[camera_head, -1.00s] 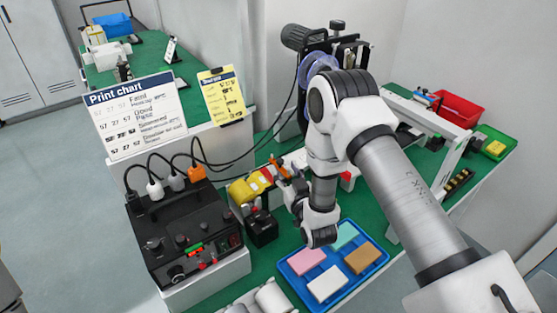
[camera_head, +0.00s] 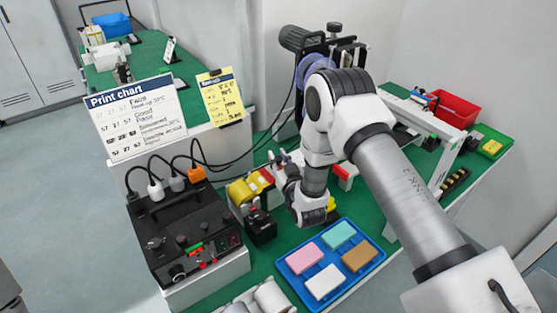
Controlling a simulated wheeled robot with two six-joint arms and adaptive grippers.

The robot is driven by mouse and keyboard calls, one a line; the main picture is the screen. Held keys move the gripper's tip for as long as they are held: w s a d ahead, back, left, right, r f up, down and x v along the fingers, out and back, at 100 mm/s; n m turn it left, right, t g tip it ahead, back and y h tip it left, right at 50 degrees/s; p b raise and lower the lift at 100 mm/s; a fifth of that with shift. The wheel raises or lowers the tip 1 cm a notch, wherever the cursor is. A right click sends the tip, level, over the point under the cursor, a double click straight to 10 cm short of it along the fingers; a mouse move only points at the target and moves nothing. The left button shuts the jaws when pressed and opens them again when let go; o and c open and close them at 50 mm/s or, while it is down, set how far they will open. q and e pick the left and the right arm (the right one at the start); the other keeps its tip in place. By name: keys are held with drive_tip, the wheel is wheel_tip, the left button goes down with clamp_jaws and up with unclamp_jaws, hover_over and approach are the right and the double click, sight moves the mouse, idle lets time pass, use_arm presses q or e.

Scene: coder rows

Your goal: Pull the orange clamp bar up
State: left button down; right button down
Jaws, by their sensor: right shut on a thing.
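My right arm comes in from the right, and its gripper (camera_head: 277,161) is at the coder beside the yellow and red parts (camera_head: 250,187). Its fingers are closed where the orange clamp bar showed a second ago. The bar itself is now hidden behind the gripper, so how far it is tilted cannot be seen. My left gripper is not in view.
A black control box (camera_head: 185,235) with cables stands to the left. A blue tray (camera_head: 350,276) with coloured blocks lies in front of my right wrist. A red bin (camera_head: 458,109) and a green tray (camera_head: 492,143) are at the right. A print chart (camera_head: 135,115) stands behind the box.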

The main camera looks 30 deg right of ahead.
drive_tip(key=shift+w+r, duration=0.1)
drive_tip(key=shift+r, duration=0.3)
drive_tip(key=c, duration=1)
unclamp_jaws()
drive_tip(key=shift+f, duration=0.1)
drive_tip(key=shift+s, duration=0.45)
drive_tip(key=s, duration=0.3)
drive_tip(key=s+a, duration=0.1)
drive_tip(key=s, duration=0.7)
drive_tip(key=shift+a, duration=0.25)
